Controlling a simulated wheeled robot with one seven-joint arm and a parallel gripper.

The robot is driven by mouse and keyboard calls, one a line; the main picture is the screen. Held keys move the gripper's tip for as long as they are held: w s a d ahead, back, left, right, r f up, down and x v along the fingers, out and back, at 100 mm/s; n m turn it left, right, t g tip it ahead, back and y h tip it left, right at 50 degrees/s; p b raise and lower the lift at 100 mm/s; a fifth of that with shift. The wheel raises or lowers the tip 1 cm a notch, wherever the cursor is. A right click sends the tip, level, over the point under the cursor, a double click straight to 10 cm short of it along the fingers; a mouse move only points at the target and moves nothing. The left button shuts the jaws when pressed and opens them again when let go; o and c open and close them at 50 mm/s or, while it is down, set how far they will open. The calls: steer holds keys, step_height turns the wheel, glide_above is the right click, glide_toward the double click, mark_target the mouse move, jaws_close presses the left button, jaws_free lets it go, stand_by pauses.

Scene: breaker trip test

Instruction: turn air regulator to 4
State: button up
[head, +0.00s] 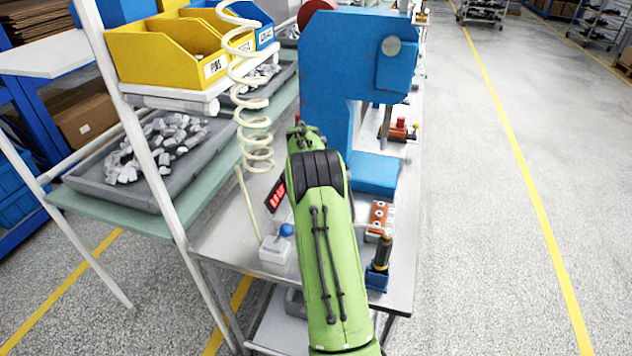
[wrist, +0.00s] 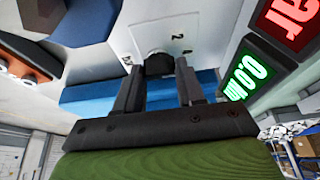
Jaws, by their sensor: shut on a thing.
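In the wrist view, the air regulator shows as a pale panel (wrist: 185,20) with a dark round knob (wrist: 158,64) and small scale marks. A "2" is legible above the knob; the other marks are too small to read. My gripper (wrist: 158,72) has one finger on each side of the knob and is shut on it. I cannot tell which mark the knob points to. In the head view, my green arm hides the gripper and the regulator.
A red-lit display (wrist: 290,20) and a green-lit display (wrist: 244,78) sit beside the panel. In the head view, a blue press (head: 335,60) stands behind my arm. A white box with a blue ball knob (head: 286,230) is left of it; a coiled hose (head: 250,105) hangs nearby.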

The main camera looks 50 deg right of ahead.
stand_by(0.3)
steer(key=o, duration=1)
steer(key=shift+o, duration=0.2)
steer(key=shift+r, duration=0.1)
steer(key=p+v, duration=0.1)
steer(key=v, duration=1.4)
steer(key=shift+a+r+p, duration=0.15)
steer(key=shift+r+p, duration=0.15)
steer(key=shift+p, duration=0.1)
steer(key=s+a+r+n+t+y, duration=0.1)
steer(key=s+a+r+n, duration=0.3)
steer(key=a, duration=0.6)
steer(key=s+a+r+n+t+y, duration=0.1)
steer(key=s+a+r, duration=0.35)
steer(key=a, duration=0.45)
steer(key=s+a+f+n+y, duration=0.1)
steer(key=s+a+f+n, duration=0.1)
steer(key=s+a, duration=0.5)
steer(key=s+a+f+n+t+y, duration=0.1)
steer(key=s+a+n, duration=0.4)
steer(key=s, duration=0.5)
steer(key=a, duration=0.2)
steer(key=shift+a+f, duration=0.3)
steer(key=shift+f, duration=0.1)
